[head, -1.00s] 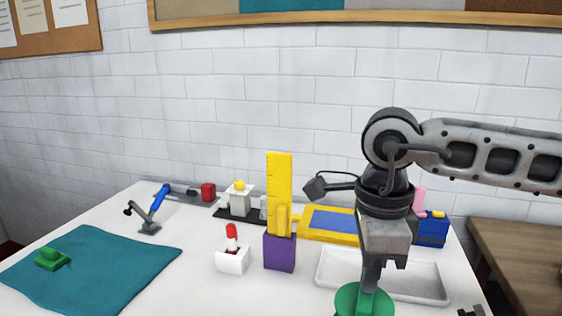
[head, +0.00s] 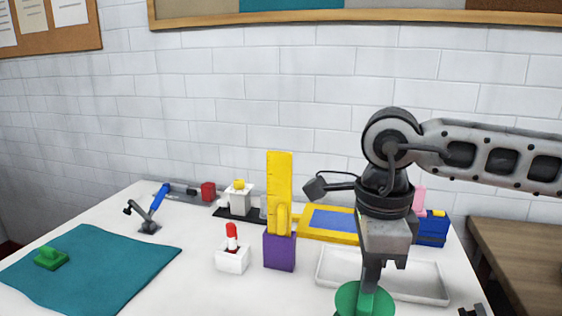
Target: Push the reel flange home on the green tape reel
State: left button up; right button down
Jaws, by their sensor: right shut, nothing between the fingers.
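A green round piece (head: 348,299), which looks like the flange of the green tape reel, shows at the bottom edge of the head view. The frame cuts off its lower part. My right gripper (head: 370,287) points down onto it, shut and empty, with its tips at the green piece. A green upright part shows by the fingertips. The gripper hides part of the piece, so I cannot tell how the flange sits on the reel. My left gripper is not in view.
A white tray (head: 425,295) lies just behind the reel. A purple block (head: 279,252) holding a yellow ruler (head: 280,185) and a white holder (head: 232,262) with a red-tipped item stand left. A teal cloth (head: 110,268) with a green block (head: 51,259) lies far left.

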jog(key=shift+r+p, duration=0.8)
jog(key=shift+r, duration=0.7)
